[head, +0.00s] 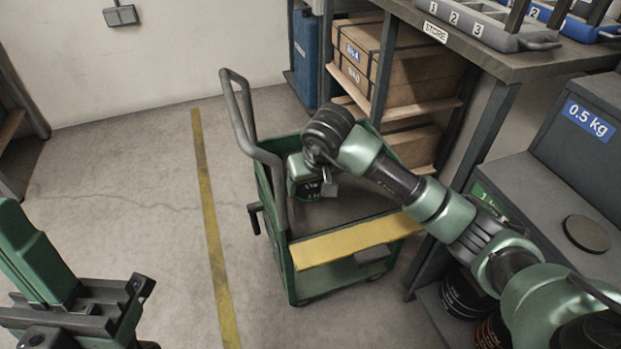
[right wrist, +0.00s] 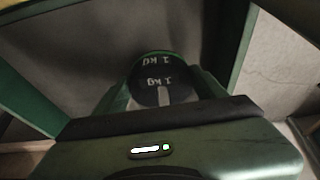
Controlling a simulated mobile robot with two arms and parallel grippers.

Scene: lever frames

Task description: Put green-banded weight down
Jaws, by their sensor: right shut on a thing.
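The green-banded weight (head: 308,191) is a dark cylinder with a green band, inside the upper tray of the green cart (head: 345,270). My right gripper (head: 316,178) is shut on it from above, and my right wrist and arm hide part of it. In the right wrist view the weight's dark top (right wrist: 150,70) reads "1 kg" and has a green edge. I cannot tell whether its base touches the tray floor. My left gripper (head: 140,310) is low at the left, over the floor and away from the cart; its jaws do not show clearly.
The cart has a grey push handle (head: 240,120) on its left and a yellow strip (head: 345,242) along its near edge. A shelf with wooden boxes (head: 405,65) stands behind. A grey bench (head: 535,200) with a dark disc (head: 586,233) is at right. Floor left of the yellow line is clear.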

